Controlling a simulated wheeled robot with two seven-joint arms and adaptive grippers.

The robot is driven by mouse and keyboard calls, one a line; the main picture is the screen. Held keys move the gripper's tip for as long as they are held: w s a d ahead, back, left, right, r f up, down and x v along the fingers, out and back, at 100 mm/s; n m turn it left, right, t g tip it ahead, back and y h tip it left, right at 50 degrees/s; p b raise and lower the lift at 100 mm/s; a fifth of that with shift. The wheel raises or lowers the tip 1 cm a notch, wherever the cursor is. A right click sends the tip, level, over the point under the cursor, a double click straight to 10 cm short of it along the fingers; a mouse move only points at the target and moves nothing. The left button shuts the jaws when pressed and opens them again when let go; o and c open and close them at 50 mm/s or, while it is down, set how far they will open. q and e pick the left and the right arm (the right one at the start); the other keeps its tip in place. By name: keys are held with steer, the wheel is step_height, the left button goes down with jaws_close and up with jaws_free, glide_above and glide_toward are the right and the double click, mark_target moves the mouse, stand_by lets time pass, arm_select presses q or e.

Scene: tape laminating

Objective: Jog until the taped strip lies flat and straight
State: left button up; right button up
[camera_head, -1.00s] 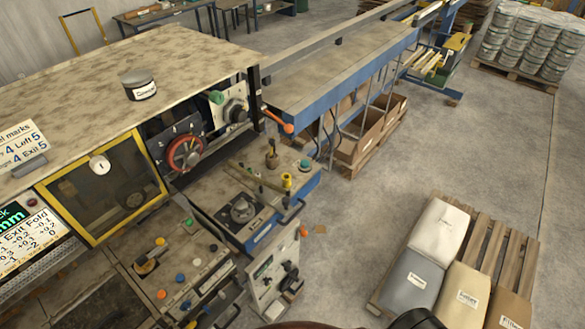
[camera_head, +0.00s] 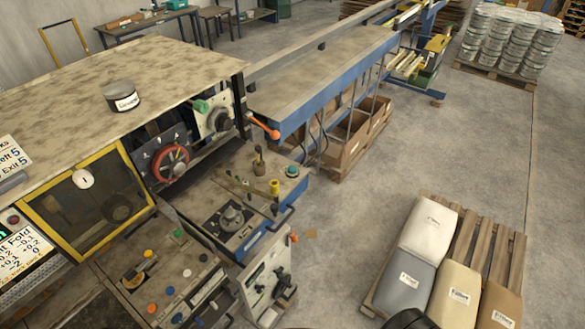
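The laminating machine has a mottled tan top (camera_head: 60,85) at the left. On its side are a dial with a red ring (camera_head: 170,163), a grey-white dial plate (camera_head: 213,118) with a green knob, and an orange-tipped lever (camera_head: 266,128). A control panel (camera_head: 155,275) with several coloured buttons and a lever sits below. Beside it is a second panel with a black rotary knob (camera_head: 231,217). A yellow-framed window (camera_head: 85,205) and a partly cut-off display (camera_head: 18,250) are at the left. I cannot make out a taped strip.
A long blue-edged table (camera_head: 325,80) runs from the machine towards the back. Cardboard boxes (camera_head: 365,135) on a pallet stand below it. Sacks (camera_head: 428,228) lie on a wooden pallet at the lower right. Cans (camera_head: 505,40) are stacked at the back right. Grey floor between is clear.

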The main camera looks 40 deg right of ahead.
jaws_close()
stand_by(1.3)
